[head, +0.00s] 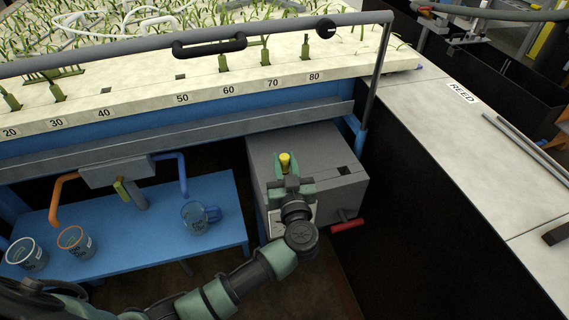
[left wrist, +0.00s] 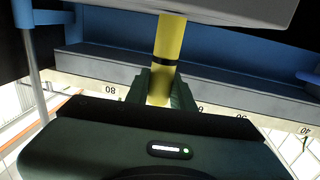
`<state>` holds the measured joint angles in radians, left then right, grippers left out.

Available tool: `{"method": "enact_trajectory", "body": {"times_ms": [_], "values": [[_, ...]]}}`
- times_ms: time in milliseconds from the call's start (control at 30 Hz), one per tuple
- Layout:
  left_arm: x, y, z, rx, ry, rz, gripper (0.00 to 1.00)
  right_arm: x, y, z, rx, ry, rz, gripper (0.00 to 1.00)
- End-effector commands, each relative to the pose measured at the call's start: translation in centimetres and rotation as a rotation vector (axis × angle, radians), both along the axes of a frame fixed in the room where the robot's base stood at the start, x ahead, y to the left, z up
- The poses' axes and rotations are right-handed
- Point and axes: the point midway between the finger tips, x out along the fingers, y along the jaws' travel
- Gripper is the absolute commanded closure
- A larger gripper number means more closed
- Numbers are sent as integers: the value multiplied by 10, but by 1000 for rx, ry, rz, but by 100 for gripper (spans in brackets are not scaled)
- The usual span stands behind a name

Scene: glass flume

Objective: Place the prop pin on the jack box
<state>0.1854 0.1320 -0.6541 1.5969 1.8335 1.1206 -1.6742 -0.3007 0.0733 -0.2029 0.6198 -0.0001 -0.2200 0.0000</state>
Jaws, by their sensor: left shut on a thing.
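The prop pin is yellow with a dark band (left wrist: 170,38); it also shows in the head view (head: 285,159). My left gripper (head: 286,172) is shut on it, with a finger on each side in the left wrist view (left wrist: 161,88). The grey jack box (head: 325,149) stands under the flume's right end, with a dark square spot on its top and a red-handled crank. In the head view the gripper and pin are over the box top's left part. In the left wrist view the pin's far end meets the box's edge (left wrist: 225,8); I cannot tell whether they touch.
The flume's blue and grey rail (head: 200,126) runs just behind and above the box. A blue bench (head: 130,235) with several cups stands to the left. A black-sided counter (head: 490,130) stands to the right.

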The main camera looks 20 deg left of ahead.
Motion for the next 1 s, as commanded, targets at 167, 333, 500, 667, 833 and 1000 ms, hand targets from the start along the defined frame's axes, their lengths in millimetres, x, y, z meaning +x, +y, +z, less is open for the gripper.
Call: {"method": "enact_trajectory", "body": {"times_ms": [167, 333, 500, 667, 833, 1000], "values": [[0, 0, -1, 0, -4, 0, 100, 0, -5, 0, -5, 0, 2, 64], [0, 0, -2, 0, -2, 0, 100, 0, -8, 0, -9, 0, 0, 64], [0, 0, -4, 0, -1, 1, 55, 0, -8, 0, -10, 0, -1, 64], [0, 0, -4, 0, -1, 0, 55, 0, -8, 0, -10, 0, -1, 64], [0, 0, -1, -1, -3, 0, 55, 0, -8, 0, -10, 0, -2, 64], [-18, -10, -2, -4, 3, -2, 55, 0, -8, 1, -10, 0, -2, 64]]}}
